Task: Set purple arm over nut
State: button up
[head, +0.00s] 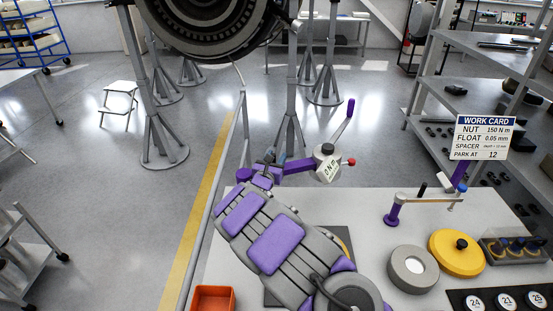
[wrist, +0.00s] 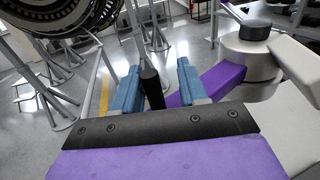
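A torque device (head: 327,163) with a grey hub and a "0 N m" label has a purple arm (head: 298,167) reaching left to my gripper. The purple arm (wrist: 220,79) and grey hub (wrist: 250,50) also show in the wrist view. My gripper (wrist: 158,85) has its two blue fingers apart, on either side of an upright black handle (wrist: 151,84). A gap shows between the handle and the right finger; I cannot tell whether the left finger touches it. My gripper (head: 270,158) is small in the head view. I cannot identify the nut.
A work card (head: 481,137) stands behind. A large engine (head: 215,25) hangs above grey stands.

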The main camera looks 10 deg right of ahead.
jog(key=shift+w+a+f, duration=0.15)
jog(key=shift+w+a, duration=0.05)
jog(key=shift+w, duration=0.15)
jog(key=shift+a, duration=0.6)
jog(key=shift+d, duration=0.65)
jog(key=c, duration=0.4)
jog(key=shift+c, duration=0.8)
jog(key=shift+a, duration=0.25)
grip_shut()
